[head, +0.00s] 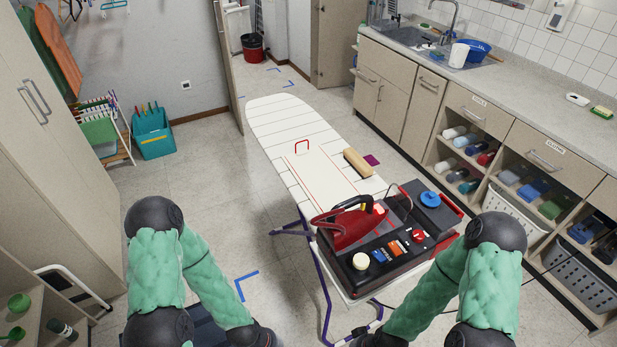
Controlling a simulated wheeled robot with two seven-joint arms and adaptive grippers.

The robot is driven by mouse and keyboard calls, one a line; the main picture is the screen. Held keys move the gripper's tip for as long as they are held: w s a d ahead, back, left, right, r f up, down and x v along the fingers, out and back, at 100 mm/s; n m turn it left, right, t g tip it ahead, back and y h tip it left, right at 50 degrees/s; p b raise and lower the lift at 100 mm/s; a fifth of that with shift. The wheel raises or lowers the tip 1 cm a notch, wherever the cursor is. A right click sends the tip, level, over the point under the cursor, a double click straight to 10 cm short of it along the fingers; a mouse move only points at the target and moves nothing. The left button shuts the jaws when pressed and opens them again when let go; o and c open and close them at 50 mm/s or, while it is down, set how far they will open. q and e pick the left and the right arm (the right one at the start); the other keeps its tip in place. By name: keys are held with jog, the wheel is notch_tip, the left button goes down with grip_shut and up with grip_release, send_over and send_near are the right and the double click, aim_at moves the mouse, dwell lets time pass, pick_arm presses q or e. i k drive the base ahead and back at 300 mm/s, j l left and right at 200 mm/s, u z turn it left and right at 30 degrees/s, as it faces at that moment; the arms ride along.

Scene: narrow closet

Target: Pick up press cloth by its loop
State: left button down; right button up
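The press cloth (322,172) is a pale cloth with red edge lines, lying flat on the white striped ironing board (277,116). Its red loop (302,143) stands up at the cloth's far end. The near end of the cloth reaches toward the iron, where part of it may be hidden. My two green-sleeved arms come in at the bottom left and bottom right. Both grippers are below the picture's bottom edge, so their state does not show.
A red iron (352,228) stands on a dark station (396,255) at the board's near end. A tan roll (357,162) and a purple patch (371,160) lie right of the cloth. Cabinets (402,100) line the right; the floor left of the board is mostly clear.

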aim_at(324, 183)
jog(key=i+j+u, duration=0.1)
jog(key=u, duration=0.75)
jog(key=i+u, duration=0.2)
jog(key=u, duration=0.25)
jog(key=i, duration=1.9)
jog(key=i+z, duration=0.3)
jog(key=i, duration=0.15)
jog(key=i+j+z, duration=0.25)
jog(key=i, duration=0.15)
jog(key=i+j+z, duration=0.3)
jog(key=i+l+z, duration=0.1)
jog(key=z, duration=2.1)
